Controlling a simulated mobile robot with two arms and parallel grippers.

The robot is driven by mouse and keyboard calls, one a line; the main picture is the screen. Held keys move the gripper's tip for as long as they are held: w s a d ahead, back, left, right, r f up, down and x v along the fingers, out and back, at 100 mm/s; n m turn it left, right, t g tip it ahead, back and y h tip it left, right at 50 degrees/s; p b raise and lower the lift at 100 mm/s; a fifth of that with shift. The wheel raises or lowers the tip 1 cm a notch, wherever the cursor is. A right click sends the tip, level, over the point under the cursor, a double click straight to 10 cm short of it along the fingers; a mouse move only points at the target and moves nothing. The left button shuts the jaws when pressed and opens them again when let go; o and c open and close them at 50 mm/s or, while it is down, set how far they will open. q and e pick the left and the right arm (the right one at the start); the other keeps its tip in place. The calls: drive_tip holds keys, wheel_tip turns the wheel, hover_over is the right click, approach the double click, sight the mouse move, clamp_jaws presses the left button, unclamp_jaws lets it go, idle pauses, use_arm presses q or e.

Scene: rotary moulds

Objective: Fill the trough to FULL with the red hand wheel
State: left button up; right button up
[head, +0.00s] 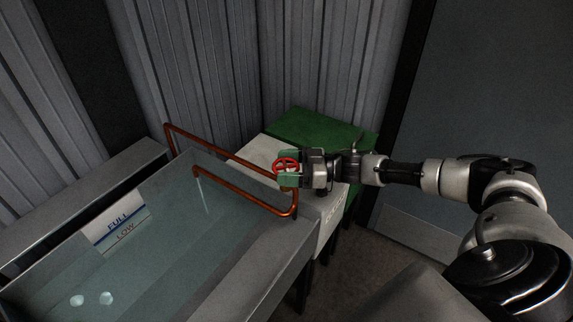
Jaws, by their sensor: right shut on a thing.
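The red hand wheel (285,165) sits beside the copper pipe, at the trough's right end. My right gripper (289,169) is shut on the wheel, with its green-tipped fingers at the rim. The trough (262,262) holds clear water across its floor. A thin stream falls from the copper pipe's spout (197,172) into it. A level plate (115,225) on the trough's back wall reads FULL above LOW. The water line shows near the plate, but I cannot tell exactly which mark it meets. My left gripper is not in view.
A pale block (262,150) and a green box (318,138) stand behind the wheel. The copper pipe (232,153) loops over the trough's right part. Corrugated walls close off the back. Dark floor is open at the lower right of the trough.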

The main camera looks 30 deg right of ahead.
drive_tip(key=m+t+h+p, duration=0.2)
drive_tip(key=h+p, duration=0.1)
drive_tip(key=m+t+h+p, duration=0.2)
drive_tip(key=m+h+p, duration=0.1)
drive_tip(key=m+t+h+p, duration=0.2)
drive_tip(key=h+p, duration=0.1)
drive_tip(key=shift+s+a+r+t, duration=0.1)
drive_tip(key=shift+r+t, duration=0.2)
drive_tip(key=shift+f+m+t+h+p, duration=0.2)
drive_tip(key=shift+m+t+h+p, duration=0.2)
drive_tip(key=shift+m+h+p, duration=1.15)
drive_tip(key=shift+n+h, duration=0.25)
drive_tip(key=o, duration=0.9)
